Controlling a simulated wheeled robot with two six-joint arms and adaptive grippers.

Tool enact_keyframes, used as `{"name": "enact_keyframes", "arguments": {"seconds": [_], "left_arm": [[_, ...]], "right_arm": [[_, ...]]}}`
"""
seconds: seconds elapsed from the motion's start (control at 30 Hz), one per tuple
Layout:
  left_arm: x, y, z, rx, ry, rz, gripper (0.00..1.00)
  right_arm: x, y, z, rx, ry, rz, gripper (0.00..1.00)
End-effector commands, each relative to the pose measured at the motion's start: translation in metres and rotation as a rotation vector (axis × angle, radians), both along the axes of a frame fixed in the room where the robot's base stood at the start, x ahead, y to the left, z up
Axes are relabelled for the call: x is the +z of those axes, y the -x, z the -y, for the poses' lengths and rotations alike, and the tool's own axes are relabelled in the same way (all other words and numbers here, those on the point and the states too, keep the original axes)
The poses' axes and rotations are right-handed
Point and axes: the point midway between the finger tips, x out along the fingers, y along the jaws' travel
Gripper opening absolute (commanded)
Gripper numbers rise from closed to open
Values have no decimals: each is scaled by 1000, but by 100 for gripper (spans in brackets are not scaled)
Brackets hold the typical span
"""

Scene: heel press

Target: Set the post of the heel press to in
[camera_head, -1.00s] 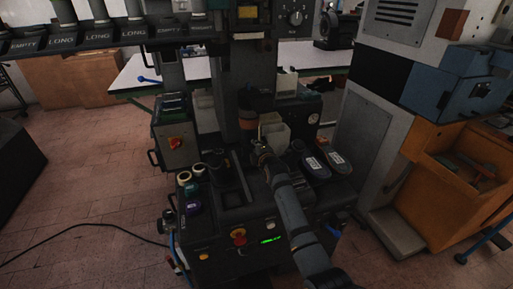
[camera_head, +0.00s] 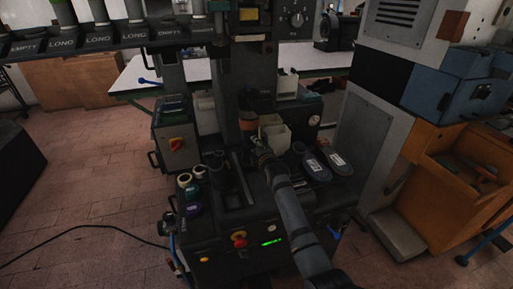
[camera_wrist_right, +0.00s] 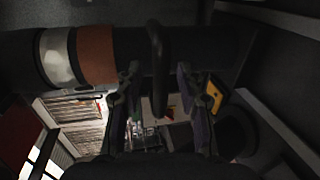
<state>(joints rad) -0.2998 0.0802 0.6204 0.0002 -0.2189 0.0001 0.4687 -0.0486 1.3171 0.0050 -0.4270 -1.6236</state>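The heel press (camera_head: 233,105) stands in the middle of the head view as a dark upright machine. My right gripper (camera_head: 260,152) is low in front of its column, beside a pale box (camera_head: 275,136). In the right wrist view a thick dark cylinder (camera_wrist_right: 200,55), likely the post, crosses the picture, with a white band and an orange-brown band at its left. A dark looped handle (camera_wrist_right: 158,65) hangs from it. My right gripper (camera_wrist_right: 157,95) has its fingers apart, one on each side of the handle; contact is not visible. My left gripper is not in view.
Two dark soles (camera_head: 317,166) lie on the machine's bed at the right. A grey and orange machine (camera_head: 455,160) stands at the right. The floor at the left is mostly clear.

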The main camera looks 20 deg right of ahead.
Motion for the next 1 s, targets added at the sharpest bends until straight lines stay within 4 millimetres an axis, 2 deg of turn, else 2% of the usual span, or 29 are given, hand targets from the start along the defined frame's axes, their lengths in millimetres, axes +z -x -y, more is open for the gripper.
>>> {"name": "enact_keyframes", "arguments": {"seconds": [0.17, 0.4, 0.6, 0.73, 1.0], "left_arm": [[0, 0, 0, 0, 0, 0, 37], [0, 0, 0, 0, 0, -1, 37], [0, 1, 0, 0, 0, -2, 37], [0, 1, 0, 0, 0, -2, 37], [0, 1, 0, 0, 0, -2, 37]], "right_arm": [[3, 18, 0, 0, -1, 0, 37], [14, 72, 2, 0, 0, -1, 37], [22, 107, 4, 0, -1, 0, 37], [24, 116, 4, 0, -1, -1, 37], [25, 117, 4, 0, 0, 0, 37]]}}
